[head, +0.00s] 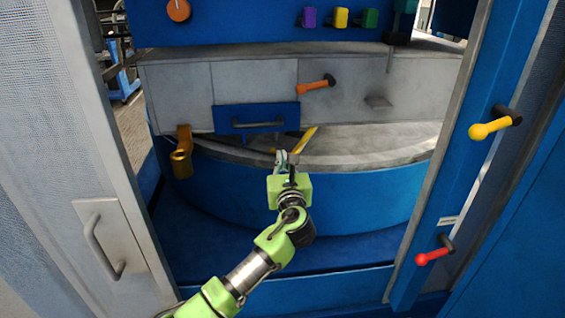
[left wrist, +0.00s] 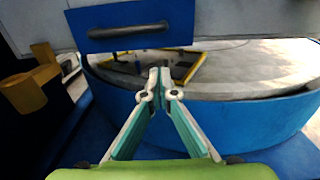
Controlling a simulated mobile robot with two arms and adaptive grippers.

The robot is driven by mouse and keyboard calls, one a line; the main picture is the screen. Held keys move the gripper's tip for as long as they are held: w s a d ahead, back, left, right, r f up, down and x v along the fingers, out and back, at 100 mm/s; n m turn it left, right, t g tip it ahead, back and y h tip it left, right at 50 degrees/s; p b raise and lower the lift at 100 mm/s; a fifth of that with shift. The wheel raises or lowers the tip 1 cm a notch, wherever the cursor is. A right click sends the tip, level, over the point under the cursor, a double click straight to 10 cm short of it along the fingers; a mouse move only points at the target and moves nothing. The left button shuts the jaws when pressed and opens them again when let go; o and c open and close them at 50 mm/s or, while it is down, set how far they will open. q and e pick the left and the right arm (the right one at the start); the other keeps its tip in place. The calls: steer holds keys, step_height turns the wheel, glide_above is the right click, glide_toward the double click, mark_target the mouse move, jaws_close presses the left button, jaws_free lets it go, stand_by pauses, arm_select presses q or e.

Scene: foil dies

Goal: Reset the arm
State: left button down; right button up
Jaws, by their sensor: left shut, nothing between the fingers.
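My left arm, with green links, comes in from the bottom left of the head view. My left gripper (head: 282,157) points away at the near rim of the round blue tub (head: 330,205). Its fingers meet at the tips, and nothing shows between them. In the left wrist view, the closed fingertips (left wrist: 160,84) overlap the tub rim in the picture; I cannot tell whether they touch it. A yellow bar (head: 305,141) lies in the tub behind the gripper, partly hidden. My right gripper is not in view.
A blue panel with a handle (head: 257,122) and an orange lever (head: 316,84) are on the grey housing above the tub. A brass hook-like part (head: 181,152) is left. Yellow (head: 492,127) and red (head: 432,256) levers stick out from the right post. A grey door (head: 75,170) stands left.

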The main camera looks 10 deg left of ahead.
arm_select(q)
steer(key=s+a+f+n+g+h, duration=0.1)
steer(key=s+a+f+n+g, duration=0.25)
steer(key=s+f+n, duration=0.65)
steer(key=s+a+f+n+g+h, duration=0.1)
steer(key=s+a+f+n+g, duration=0.35)
steer(key=s+f, duration=0.85)
steer(key=s+f+n+g+h, duration=0.25)
steer(key=s+n, duration=0.55)
steer(key=s, duration=0.5)
steer(key=s+f+n+g+h, duration=0.1)
steer(key=s+n+g, duration=0.3)
steer(key=s+n, duration=0.7)
steer(key=s+f+m+b, duration=0.1)
steer(key=s+f, duration=0.1)
steer(key=f, duration=1.3)
steer(key=s+f+m+b, duration=0.1)
steer(key=s+f+m, duration=0.1)
steer(key=f, duration=1.2)
steer(key=s+a+f+g+b, duration=0.2)
steer(key=s+a+f, duration=0.1)
steer(key=s+f, duration=1.3)
steer(key=shift+s+a+f, duration=0.2)
steer(key=shift+s+f, duration=0.2)
steer(key=shift+f, duration=0.45)
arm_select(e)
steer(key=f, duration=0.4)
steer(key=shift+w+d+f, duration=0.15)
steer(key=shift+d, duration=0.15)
